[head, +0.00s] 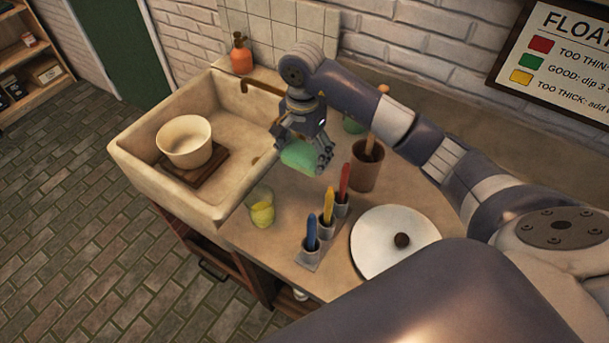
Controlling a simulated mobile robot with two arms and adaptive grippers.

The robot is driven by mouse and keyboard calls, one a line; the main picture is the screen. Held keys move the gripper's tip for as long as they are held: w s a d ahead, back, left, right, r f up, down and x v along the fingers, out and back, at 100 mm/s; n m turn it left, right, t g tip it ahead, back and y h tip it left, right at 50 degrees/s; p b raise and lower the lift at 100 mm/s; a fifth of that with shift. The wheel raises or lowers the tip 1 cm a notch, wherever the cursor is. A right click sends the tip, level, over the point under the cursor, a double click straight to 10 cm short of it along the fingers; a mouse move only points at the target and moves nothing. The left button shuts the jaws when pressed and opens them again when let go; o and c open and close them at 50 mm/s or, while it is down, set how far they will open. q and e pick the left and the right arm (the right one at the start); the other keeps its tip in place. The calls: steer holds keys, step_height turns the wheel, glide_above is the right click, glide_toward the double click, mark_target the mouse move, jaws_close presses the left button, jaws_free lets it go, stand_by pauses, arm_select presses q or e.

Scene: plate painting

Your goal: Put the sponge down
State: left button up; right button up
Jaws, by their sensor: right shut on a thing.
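A green sponge (300,157) is held in my right gripper (310,158), which is shut on it. The gripper points down over the counter (235,225), close to the right edge of the sink. I cannot tell whether the sponge touches the counter. The fingers cover part of the sponge on its right side. My left gripper is not in view.
The stone sink (135,160) holds a cream bowl (185,150) on a brown board (212,166). A glass with yellow liquid (262,212), a holder with coloured tools (309,257), a brown pot (367,172) and a white disc (375,250) crowd the counter. An orange bottle (241,60) stands behind.

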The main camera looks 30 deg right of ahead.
steer(key=f, duration=0.1)
steer(key=f+p, duration=0.1)
steer(key=shift+d+f, duration=0.35)
steer(key=shift+f, duration=0.05)
steer(key=p, duration=0.1)
glide_above(305, 189)
step_height(305, 189, down, 5)
steer(key=shift+r, duration=0.2)
steer(key=shift+f+p, duration=0.3)
steer(key=shift+f, duration=0.4)
step_height(305, 189, down, 3)
steer(key=shift+p, duration=0.45)
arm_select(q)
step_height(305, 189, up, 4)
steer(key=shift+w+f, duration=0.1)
arm_select(e)
steer(key=shift+f, duration=0.1)
steer(key=shift+f, duration=0.1)
steer(key=o, duration=1)
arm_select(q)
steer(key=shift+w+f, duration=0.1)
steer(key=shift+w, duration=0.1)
